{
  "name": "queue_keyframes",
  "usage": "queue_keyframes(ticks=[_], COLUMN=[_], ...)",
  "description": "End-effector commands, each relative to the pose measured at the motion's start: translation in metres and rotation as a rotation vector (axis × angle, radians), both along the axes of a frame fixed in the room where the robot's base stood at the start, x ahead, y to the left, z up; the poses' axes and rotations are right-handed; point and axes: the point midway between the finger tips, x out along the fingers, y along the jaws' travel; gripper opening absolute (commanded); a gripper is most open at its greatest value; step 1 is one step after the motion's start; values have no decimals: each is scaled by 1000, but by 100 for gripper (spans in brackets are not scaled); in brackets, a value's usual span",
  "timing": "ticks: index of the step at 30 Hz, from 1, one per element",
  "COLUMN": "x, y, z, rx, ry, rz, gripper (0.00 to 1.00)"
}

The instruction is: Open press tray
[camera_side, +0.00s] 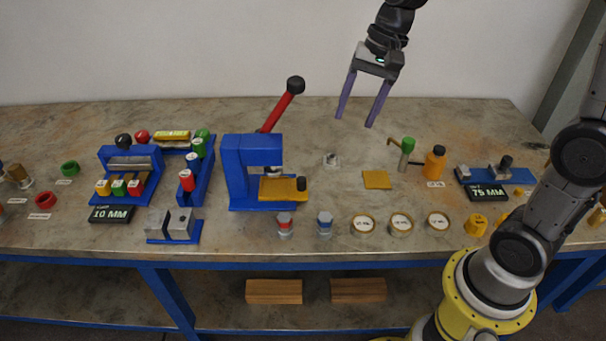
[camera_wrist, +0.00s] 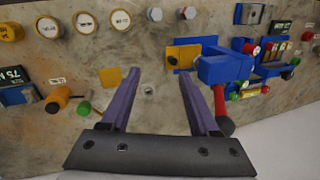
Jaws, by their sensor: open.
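The blue press (camera_side: 252,165) stands on the bench left of centre, with a red lever and black knob (camera_side: 296,84) raised at its back. Its yellow tray (camera_side: 284,188) sits low at the front right, with a small black knob (camera_side: 301,184) at its right end. In the wrist view the press (camera_wrist: 222,68) and its yellow tray (camera_wrist: 184,56) lie beyond the fingertips. My gripper (camera_side: 356,122) is open and empty, high above the back of the bench, right of the press. It also shows in the wrist view (camera_wrist: 160,78). Nothing is between its purple fingers.
A flat yellow square (camera_side: 376,180) lies right of the press. A green-topped tool (camera_side: 406,150) and an orange bottle (camera_side: 434,162) stand farther right. Labelled round pieces (camera_side: 400,224) line the front. Blue racks (camera_side: 130,168) stand left of the press. The bench between press and yellow square is mostly clear.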

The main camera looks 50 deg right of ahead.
Motion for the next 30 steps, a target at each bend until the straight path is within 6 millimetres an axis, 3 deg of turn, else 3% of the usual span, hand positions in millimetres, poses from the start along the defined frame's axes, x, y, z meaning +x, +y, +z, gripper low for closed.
queue_keyframes(ticks=[1,6,12,23,30], x=[19,71,110,122,121], y=[-5,-16,-28,-25,-8], z=[-12,-48,-88,-119,-161], rx=[33,139,220,249,247], ry=[47,180,300,350,350], rz=[-72,-313,-519,-595,-594], gripper=[62,62,62,62,62])
